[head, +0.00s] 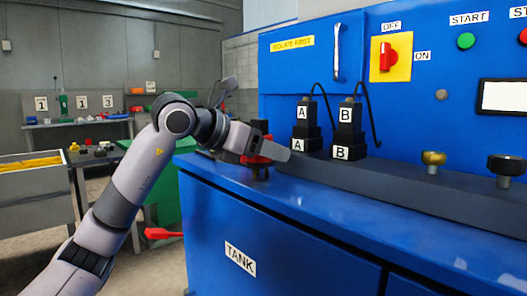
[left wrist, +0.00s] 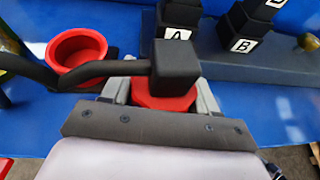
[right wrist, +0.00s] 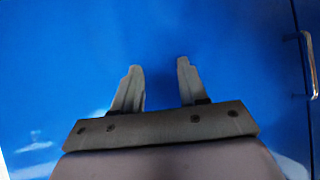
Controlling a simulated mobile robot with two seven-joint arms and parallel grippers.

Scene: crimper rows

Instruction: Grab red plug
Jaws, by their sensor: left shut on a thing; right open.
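The red plug (left wrist: 165,101) is between the fingers of my left gripper (left wrist: 165,92) in the left wrist view. The gripper is shut on it. A black block (left wrist: 176,66) with a thick black cable covers part of the plug. In the head view my left gripper (head: 270,150) is over the left end of the blue bench, with red parts at its fingers. A red, cup-shaped ring (left wrist: 78,52) in a black mount stands left of the plug, apart from it. My right gripper (right wrist: 161,88) is open and empty in front of a plain blue surface.
Black connectors marked A (head: 305,126) and B (head: 347,130) stand right of the left gripper, with cables. A gold knob (head: 433,161) and a black knob (head: 505,168) stand farther right. A red switch (head: 388,57) is on the blue panel.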

